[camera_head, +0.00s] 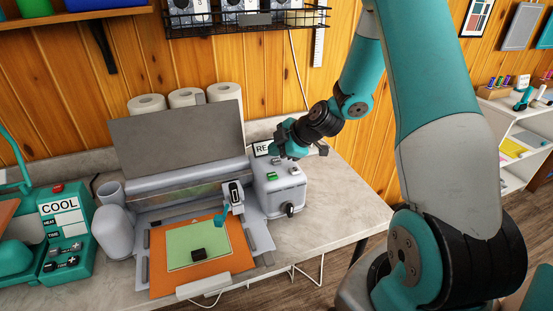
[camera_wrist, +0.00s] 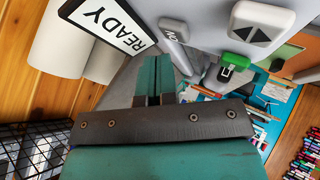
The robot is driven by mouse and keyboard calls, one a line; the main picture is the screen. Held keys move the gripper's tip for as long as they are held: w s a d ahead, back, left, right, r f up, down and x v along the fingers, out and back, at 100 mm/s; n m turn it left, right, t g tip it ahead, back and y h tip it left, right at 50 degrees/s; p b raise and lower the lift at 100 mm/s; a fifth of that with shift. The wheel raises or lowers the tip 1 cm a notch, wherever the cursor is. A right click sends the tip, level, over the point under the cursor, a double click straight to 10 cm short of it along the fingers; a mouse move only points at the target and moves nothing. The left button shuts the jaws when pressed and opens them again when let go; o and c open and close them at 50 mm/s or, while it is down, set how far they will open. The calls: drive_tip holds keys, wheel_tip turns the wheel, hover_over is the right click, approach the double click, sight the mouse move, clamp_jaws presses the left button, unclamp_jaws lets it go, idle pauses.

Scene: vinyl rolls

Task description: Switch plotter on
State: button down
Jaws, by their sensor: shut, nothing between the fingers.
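The plotter (camera_head: 180,190) is a pale grey machine with a raised flat lid and an orange mat (camera_head: 160,265) bearing a green sheet. Its control box (camera_head: 278,197) is at its right end, with a green control (camera_head: 271,176) on top. In the wrist view I see a pale button (camera_wrist: 174,30) reading ON upside down, the green control (camera_wrist: 236,60), and a white button with two dark arrows (camera_wrist: 262,22). My gripper (camera_head: 287,153) is shut and empty above the back of the control box. Its teal fingers (camera_wrist: 158,62) point close to the ON button; contact cannot be told.
A READY sign (camera_wrist: 112,22) stands behind the control box, partly hidden by my gripper in the head view. White rolls (camera_head: 187,98) stand behind the lid. A teal heat press panel (camera_head: 63,225) is at left. A wire rack (camera_head: 250,18) hangs above. The counter (camera_head: 345,205) right of the box is clear.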

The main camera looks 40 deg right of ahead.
sight(275, 162)
wheel_tip(275, 162, up, 6)
drive_tip(key=shift+p, duration=1.25)
drive_tip(key=s+a+r+m+g+y, duration=0.15)
drive_tip(key=s+a+r, duration=0.25)
drive_tip(key=a, duration=0.4)
drive_tip(key=s+a+r+m+g, duration=0.15)
drive_tip(key=s+a+r, duration=0.25)
drive_tip(key=a, duration=0.4)
drive_tip(key=s+a+r+m+g, duration=0.2)
drive_tip(key=s+a, duration=0.2)
drive_tip(key=s, duration=0.6)
drive_tip(key=s+a+r+m+g+h, duration=0.1)
drive_tip(key=s+a+r+m+g, duration=0.1)
drive_tip(key=s, duration=0.7)
drive_tip(key=shift+s+a+r+g, duration=0.35)
drive_tip(key=shift+a+r+g, duration=0.25)
drive_tip(key=shift+a, duration=0.35)
